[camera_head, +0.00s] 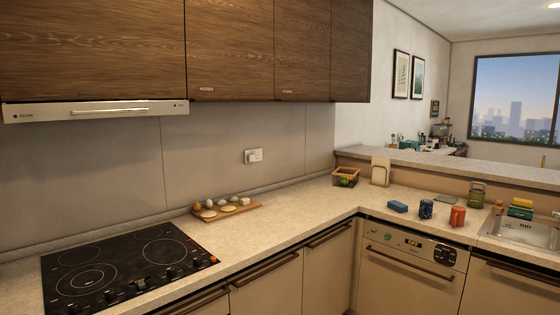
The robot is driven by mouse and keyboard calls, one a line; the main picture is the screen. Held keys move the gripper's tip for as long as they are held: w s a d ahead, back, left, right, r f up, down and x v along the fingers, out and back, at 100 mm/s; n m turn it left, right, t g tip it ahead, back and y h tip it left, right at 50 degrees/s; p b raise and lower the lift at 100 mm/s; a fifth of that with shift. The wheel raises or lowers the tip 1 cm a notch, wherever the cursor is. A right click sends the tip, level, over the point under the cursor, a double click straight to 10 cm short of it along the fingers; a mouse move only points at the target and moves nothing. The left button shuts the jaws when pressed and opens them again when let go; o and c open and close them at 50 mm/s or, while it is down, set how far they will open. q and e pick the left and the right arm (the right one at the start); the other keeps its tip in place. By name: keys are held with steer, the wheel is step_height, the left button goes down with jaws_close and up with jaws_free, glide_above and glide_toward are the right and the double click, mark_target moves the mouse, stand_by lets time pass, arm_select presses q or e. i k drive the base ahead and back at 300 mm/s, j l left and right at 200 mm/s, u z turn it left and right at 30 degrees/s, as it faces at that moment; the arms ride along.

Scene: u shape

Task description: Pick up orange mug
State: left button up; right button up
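An orange-red mug (457,216) stands on the counter at the right, near the counter's front edge and left of the sink. A dark blue patterned mug or cup (426,209) stands just left of it, with a small gap between them. Neither of my grippers is in view.
A blue block-like item (398,206) lies left of the mugs, and a green flat item (446,200) lies behind them. A green jar (477,194) and the sink (525,229) are to the right. A stove (125,268) and a board with food (227,209) are on the left counter (290,215).

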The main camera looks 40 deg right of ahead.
mark_target(457, 214)
steer(key=z, duration=2.4)
steer(key=i+u, duration=0.1)
steer(key=u, duration=0.3)
